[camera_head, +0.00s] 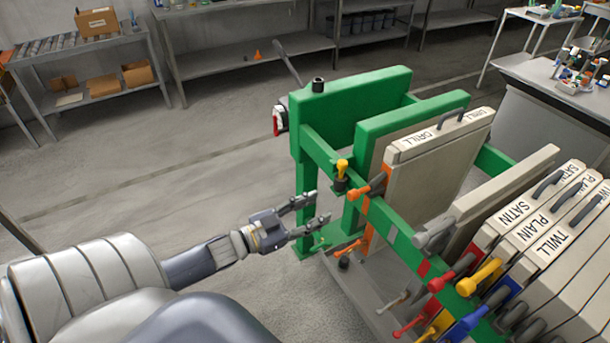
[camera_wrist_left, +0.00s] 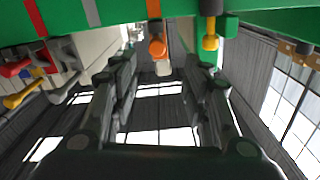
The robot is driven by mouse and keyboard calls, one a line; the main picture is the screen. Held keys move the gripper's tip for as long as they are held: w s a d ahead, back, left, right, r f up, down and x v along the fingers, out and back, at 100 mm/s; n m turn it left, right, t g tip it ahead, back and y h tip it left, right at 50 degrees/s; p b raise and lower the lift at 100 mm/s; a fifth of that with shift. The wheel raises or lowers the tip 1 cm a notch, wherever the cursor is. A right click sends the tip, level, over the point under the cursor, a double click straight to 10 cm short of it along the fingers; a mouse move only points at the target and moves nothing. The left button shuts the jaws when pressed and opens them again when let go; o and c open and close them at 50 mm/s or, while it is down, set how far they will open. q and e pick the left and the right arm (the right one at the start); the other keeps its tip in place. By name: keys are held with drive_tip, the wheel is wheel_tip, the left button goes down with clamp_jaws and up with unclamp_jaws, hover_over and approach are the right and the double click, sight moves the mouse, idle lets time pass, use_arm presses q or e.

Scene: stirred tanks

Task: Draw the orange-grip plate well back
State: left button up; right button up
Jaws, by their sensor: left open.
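The orange-grip plate is the beige filter plate (camera_head: 432,170) whose top label reads DRILL. It stands upright in the green press frame (camera_head: 345,110), close to the green plate in front of the frame's end. Its upper orange grip (camera_head: 370,187) sticks out over the green side rail; in the left wrist view the orange grip (camera_wrist_left: 158,47) shows ahead, between the fingers. My left gripper (camera_head: 318,208) is open and empty, left of the orange grip and a little lower, apart from it. My right gripper is not in view.
A yellow knob (camera_head: 342,167) stands beside the orange grip on the rail. A grey-grip plate (camera_head: 505,190) comes after a gap, then several plates labelled SATIN, PLAIN and TWILL with red, yellow and blue grips. The floor left of the press is clear.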

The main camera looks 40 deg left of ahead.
use_arm(q)
drive_tip(key=s+a+f+n+g+y, duration=0.1)
drive_tip(key=s+a+f+g+y, duration=0.15)
drive_tip(key=f, duration=0.75)
drive_tip(key=s+a+f+n+g+y, duration=0.15)
drive_tip(key=s+f, duration=0.25)
drive_tip(key=f, duration=0.6)
drive_tip(key=s+a+f+n+g+y, duration=0.15)
drive_tip(key=s+f, duration=0.25)
drive_tip(key=f, duration=0.6)
drive_tip(key=s+d+f+g, duration=0.5)
drive_tip(key=s+d+f, duration=0.3)
drive_tip(key=s, duration=0.5)
drive_tip(key=s+d+f+g, duration=0.5)
drive_tip(key=s+d+f, duration=0.3)
drive_tip(key=s+f, duration=0.4)
drive_tip(key=shift+s+f+g+y, duration=0.25)
drive_tip(key=shift+s+g+y, duration=0.1)
drive_tip(key=shift+s, duration=0.8)
